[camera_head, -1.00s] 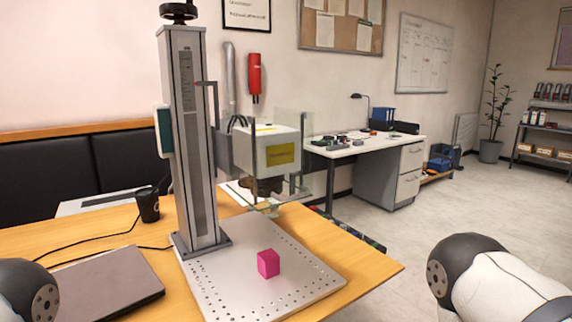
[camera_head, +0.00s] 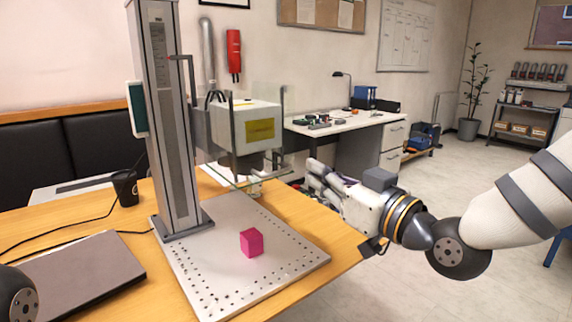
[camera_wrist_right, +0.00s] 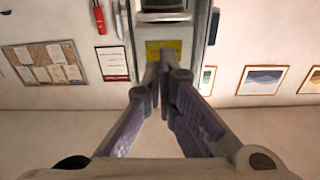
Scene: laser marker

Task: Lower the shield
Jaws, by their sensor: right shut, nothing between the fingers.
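The laser marker has a tall grey column (camera_head: 165,120) and a white laser head (camera_head: 246,126) with a yellow label. A clear shield (camera_head: 268,179) with thin greenish edges surrounds the front of the head and hangs above the base plate. My right gripper (camera_head: 309,172) is shut and empty, just right of the shield's lower edge; contact cannot be told. In the right wrist view its fingers (camera_wrist_right: 167,78) meet in front of the yellow label (camera_wrist_right: 163,48). My left gripper is out of view; only a piece of my left arm shows.
A pink cube (camera_head: 251,242) sits on the perforated base plate (camera_head: 215,285). A closed laptop (camera_head: 85,272) and a dark cup (camera_head: 125,188) with cables are on the left. A white desk (camera_head: 345,125) stands behind.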

